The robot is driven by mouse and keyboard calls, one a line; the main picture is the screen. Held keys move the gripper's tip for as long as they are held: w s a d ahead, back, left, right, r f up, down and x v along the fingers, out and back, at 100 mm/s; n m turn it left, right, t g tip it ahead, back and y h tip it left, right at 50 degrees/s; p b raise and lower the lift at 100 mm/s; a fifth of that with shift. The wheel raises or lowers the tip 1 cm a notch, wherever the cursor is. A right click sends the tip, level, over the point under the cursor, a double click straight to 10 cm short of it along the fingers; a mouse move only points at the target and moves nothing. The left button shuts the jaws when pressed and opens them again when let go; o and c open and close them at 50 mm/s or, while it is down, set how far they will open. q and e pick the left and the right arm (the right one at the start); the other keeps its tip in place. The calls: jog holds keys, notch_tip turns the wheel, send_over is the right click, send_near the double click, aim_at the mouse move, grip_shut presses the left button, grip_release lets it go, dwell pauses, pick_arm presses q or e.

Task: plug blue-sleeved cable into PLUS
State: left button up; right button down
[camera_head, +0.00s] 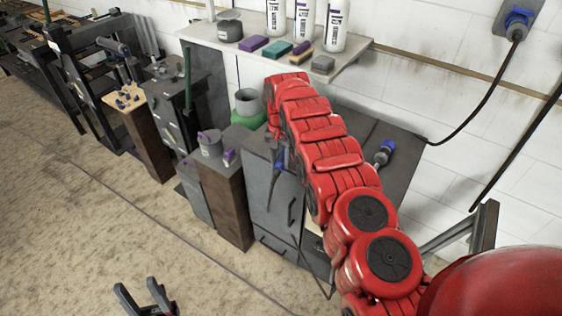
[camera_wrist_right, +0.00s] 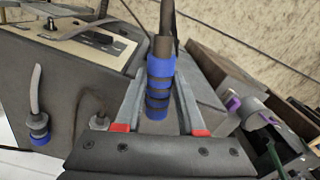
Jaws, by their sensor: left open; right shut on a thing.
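The blue-sleeved cable (camera_wrist_right: 160,88) stands between the fingers of my right gripper (camera_wrist_right: 161,72) in the right wrist view. The gripper is shut on its blue ribbed sleeve, and a dark brown lead continues beyond it. In the head view its blue part (camera_head: 280,158) shows beside the end of my red right arm, by the grey cabinet; that arm hides much of the gripper. My left gripper (camera_head: 147,303) is open and empty at the bottom edge, over the floor. No PLUS marking is readable. A light panel with a black knob (camera_wrist_right: 95,37) lies at upper left in the wrist view.
Another blue-ringed connector (camera_head: 384,153) lies on the dark bench top (camera_head: 400,140) right of my arm. A shelf (camera_head: 340,62) with bottles and sponges hangs above. Cabinets (camera_head: 222,190) with pots stand left. The floor (camera_head: 90,220) at left is clear.

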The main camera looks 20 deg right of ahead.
jog(key=shift+w+r, duration=0.15)
jog(key=shift+a+r, duration=0.1)
jog(key=shift+a+r+n+b, duration=0.15)
jog(key=shift+r+n+b, duration=0.3)
jog(key=shift+n+b, duration=0.05)
jog(key=shift+r, duration=0.35)
jog(key=shift+s, duration=0.2)
